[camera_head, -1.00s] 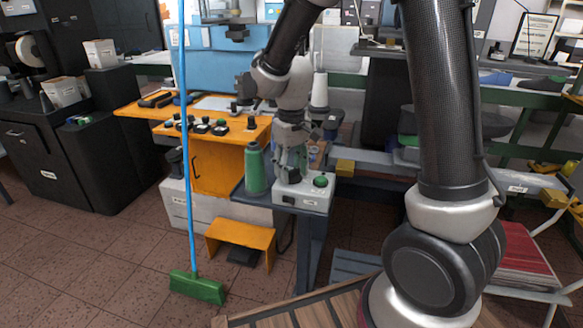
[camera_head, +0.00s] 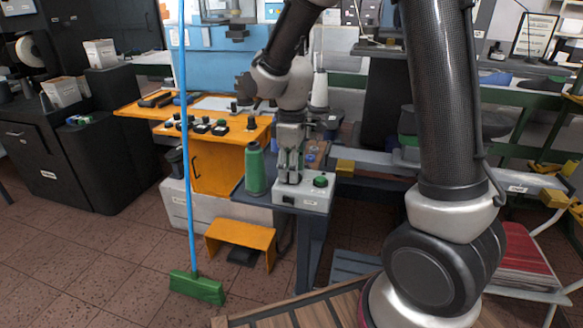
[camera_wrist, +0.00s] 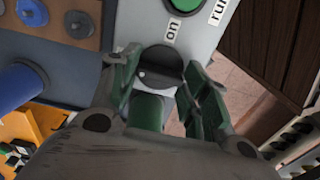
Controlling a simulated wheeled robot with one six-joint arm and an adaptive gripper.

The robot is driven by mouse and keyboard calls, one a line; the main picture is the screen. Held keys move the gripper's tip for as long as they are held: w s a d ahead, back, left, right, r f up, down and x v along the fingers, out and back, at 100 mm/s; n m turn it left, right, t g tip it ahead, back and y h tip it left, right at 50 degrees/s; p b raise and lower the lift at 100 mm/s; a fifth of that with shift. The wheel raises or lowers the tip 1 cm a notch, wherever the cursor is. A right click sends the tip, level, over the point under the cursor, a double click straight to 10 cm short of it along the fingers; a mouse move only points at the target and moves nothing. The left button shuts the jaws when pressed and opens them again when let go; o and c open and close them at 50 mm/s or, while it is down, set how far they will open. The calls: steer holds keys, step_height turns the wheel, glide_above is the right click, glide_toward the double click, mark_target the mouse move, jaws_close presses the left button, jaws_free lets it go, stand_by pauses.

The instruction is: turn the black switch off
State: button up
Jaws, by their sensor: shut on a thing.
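The black switch (camera_wrist: 159,68) is a round knob on a light grey control box (camera_head: 302,197), near a label reading "on". In the wrist view its top face shows between my fingers. A green button (camera_head: 320,181) labelled "run" sits on the same box, to the right in the head view; it also shows at the top of the wrist view (camera_wrist: 186,4). My gripper (camera_head: 290,178) points down onto the box. In the wrist view my gripper (camera_wrist: 160,80) has a finger on each side of the knob and is shut on it. In the head view the gripper hides the knob.
A green bottle (camera_head: 254,170) stands close left of the box on the dark stand. An orange bench (camera_head: 215,158) with several small knobs is further left. A blue-handled broom (camera_head: 187,150) stands upright in front.

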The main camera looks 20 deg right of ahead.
stand_by(0.4)
steer(key=o, duration=1)
step_height(320, 180, up, 12)
steer(key=shift+r, duration=0.1)
steer(key=s+d+r+m+t, duration=0.1)
steer(key=s+d+m, duration=0.2)
steer(key=s+d, duration=0.2)
steer(key=s+d+r+m+t, duration=0.2)
steer(key=s+d+m, duration=0.2)
steer(key=s, duration=0.5)
steer(key=s+d+r+m+t, duration=0.1)
steer(key=s+d+m, duration=0.3)
steer(key=s+d, duration=0.2)
steer(key=shift+s+r, duration=0.35)
steer(key=shift+s, duration=0.25)
